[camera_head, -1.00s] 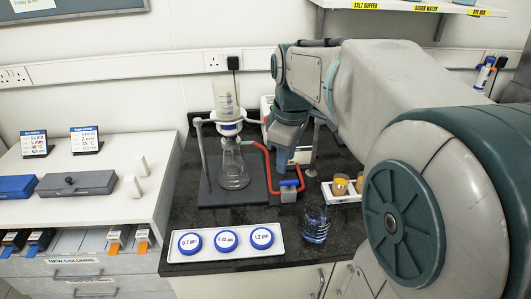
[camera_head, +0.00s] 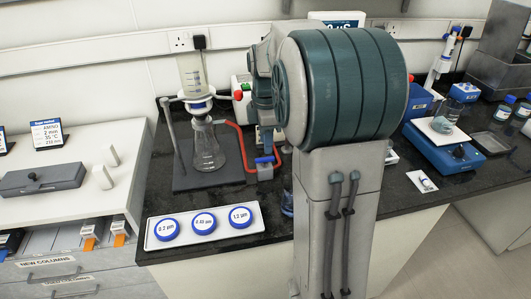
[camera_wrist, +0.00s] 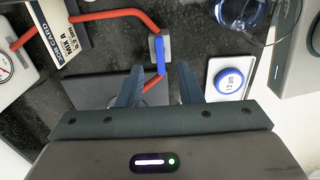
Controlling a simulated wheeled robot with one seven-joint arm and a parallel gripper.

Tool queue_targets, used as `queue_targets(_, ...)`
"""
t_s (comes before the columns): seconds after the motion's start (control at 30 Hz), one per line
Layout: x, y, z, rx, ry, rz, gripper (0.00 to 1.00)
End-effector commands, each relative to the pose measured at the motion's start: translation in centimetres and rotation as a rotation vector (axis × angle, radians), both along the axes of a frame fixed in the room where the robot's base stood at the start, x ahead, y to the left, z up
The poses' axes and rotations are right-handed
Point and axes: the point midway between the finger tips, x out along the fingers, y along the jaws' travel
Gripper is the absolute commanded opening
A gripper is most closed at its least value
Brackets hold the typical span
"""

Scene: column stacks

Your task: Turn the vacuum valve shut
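The vacuum valve is a small grey block (camera_head: 265,173) with a blue lever handle (camera_head: 264,159), set in a red hose (camera_head: 236,140) right of the filter flask (camera_head: 207,150). In the wrist view the blue handle (camera_wrist: 161,56) points down the picture, toward the gap between my fingers. My gripper (camera_wrist: 161,72) is open, with one finger on each side of the handle's lower end and visible gaps between. In the head view my gripper is just above the valve and largely hidden by my arm.
A white tray (camera_head: 183,245) with several blue-rimmed filter discs lies in front of the flask's dark base (camera_head: 190,182). A clear beaker stands near the valve, mostly hidden by my arm. A blue balance (camera_head: 440,150) stands at the right.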

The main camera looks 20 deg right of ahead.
Motion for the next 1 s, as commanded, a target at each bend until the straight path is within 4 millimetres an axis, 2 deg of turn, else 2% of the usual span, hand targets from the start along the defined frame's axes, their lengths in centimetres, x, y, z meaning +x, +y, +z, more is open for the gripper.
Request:
queue_targets(0.1, -0.1, 0.0, -2.2, 0.001, 0.003, 0.000, 0.33)
queue_targets(0.3, 0.0, 0.0, -4.4, 0.000, 0.002, -0.001, 0.33)
queue_targets(0.67, 0.0, 0.0, -4.8, 0.000, -0.001, -0.001, 0.33)
queue_targets(0.8, 0.0, 0.0, -4.8, 0.000, -0.001, -0.001, 0.00)
queue_targets(1.0, 0.0, 0.0, -4.8, 0.000, -0.002, -0.003, 0.00)
